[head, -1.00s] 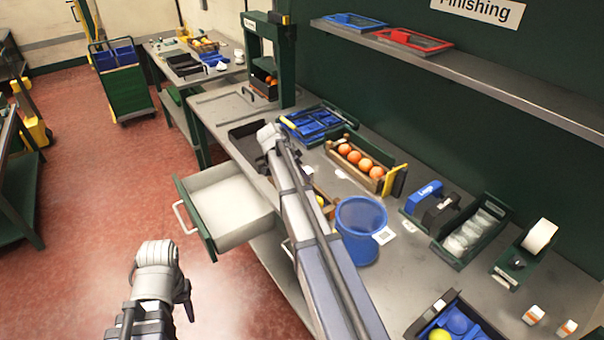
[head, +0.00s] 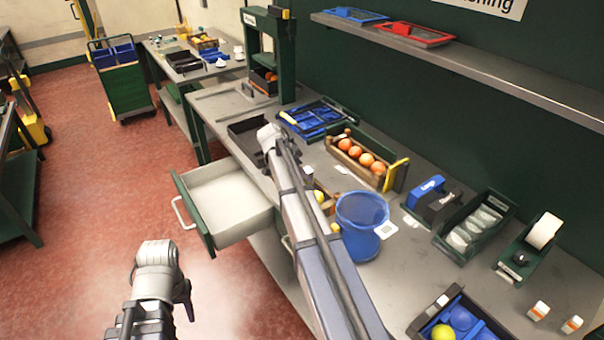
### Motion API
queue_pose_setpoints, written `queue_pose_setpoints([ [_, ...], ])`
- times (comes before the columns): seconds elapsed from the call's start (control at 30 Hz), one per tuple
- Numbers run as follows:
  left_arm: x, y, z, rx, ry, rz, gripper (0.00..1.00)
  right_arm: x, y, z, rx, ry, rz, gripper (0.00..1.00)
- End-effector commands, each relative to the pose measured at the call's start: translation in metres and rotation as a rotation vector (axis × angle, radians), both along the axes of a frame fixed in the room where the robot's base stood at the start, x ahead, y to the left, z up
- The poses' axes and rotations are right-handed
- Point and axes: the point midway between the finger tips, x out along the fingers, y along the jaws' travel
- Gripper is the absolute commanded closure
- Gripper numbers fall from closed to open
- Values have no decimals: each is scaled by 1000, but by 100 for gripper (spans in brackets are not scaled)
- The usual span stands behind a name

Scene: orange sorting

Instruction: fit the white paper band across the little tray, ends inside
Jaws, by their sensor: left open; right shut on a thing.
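My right gripper (head: 268,150) is over the bench near a dark shallow tray (head: 240,128). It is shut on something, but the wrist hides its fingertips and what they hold. My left gripper (head: 187,300) is open and empty, low over the red floor left of the bench. A little wooden tray (head: 384,184) holds a row of oranges, with a yellow piece at its right end. Another small wooden tray with yellow fruit (head: 319,197) is partly behind my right arm. I cannot tell which is the task's tray. I cannot make out the white paper band.
A blue bin (head: 360,238) stands right of my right arm. A blue compartment tray (head: 316,122) lies behind. An open drawer (head: 222,200) juts out below the bench. A roll dispenser (head: 528,250) and a green box of packets (head: 470,232) stand at right.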

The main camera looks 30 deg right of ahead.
Motion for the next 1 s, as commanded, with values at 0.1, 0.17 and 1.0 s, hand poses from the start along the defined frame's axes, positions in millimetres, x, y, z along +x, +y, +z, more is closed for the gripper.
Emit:
queue_pose_setpoints([
  [0.1, 0, 0, 0, 0, 0, 0, 53, 0, 0, 0, 0, 0, 0, 100],
  [0.17, 0, 0, -1, 0, 0, 0, 53, 0, 0, -1, 0, 0, 0, 100],
  [1.0, 0, 0, -7, 0, 0, 0, 53, 0, 0, -7, 0, 0, 0, 32],
])
